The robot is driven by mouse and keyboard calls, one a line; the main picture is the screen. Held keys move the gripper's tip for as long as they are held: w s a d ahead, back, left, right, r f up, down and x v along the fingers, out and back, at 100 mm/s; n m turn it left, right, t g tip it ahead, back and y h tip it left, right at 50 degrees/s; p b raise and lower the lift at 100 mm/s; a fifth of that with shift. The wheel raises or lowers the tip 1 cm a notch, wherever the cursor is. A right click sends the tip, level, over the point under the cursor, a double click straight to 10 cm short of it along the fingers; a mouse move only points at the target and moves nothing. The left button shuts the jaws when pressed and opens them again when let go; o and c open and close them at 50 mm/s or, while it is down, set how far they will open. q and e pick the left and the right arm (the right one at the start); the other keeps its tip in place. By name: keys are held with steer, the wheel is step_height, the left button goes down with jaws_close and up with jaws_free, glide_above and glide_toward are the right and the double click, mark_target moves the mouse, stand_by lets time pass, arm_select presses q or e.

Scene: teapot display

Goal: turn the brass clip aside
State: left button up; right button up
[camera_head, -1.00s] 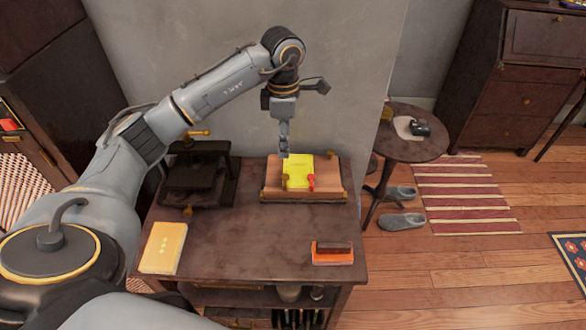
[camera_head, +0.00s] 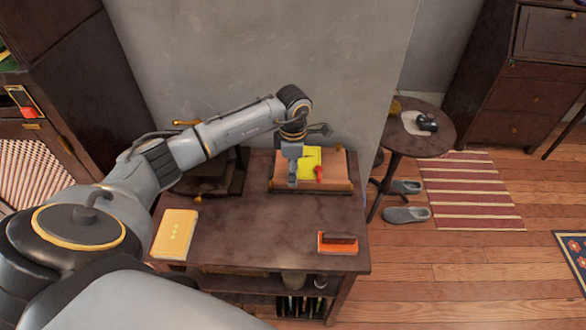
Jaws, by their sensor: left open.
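A wooden board (camera_head: 336,166) with brass-coloured edges lies on the dark table, against the wall. A yellow sheet or booklet (camera_head: 311,158) lies on it, with a small red piece (camera_head: 319,174) at its right side. My left gripper (camera_head: 292,184) points down over the board's left part, at the yellow sheet's left edge. It is open, and nothing shows between its fingers. The brass clip at the sheet's lower left is hidden behind this gripper now. Whether the fingers touch it I cannot tell. My right gripper is not in view.
A dark press-like device (camera_head: 222,180) stands left of the board, partly behind my left arm. A yellow book (camera_head: 175,234) lies at the table's front left, and an orange block with a dark top (camera_head: 338,243) at front right. The table's middle is clear.

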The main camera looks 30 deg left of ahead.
arm_select(q)
steer(key=shift+c, duration=0.9)
jaws_close()
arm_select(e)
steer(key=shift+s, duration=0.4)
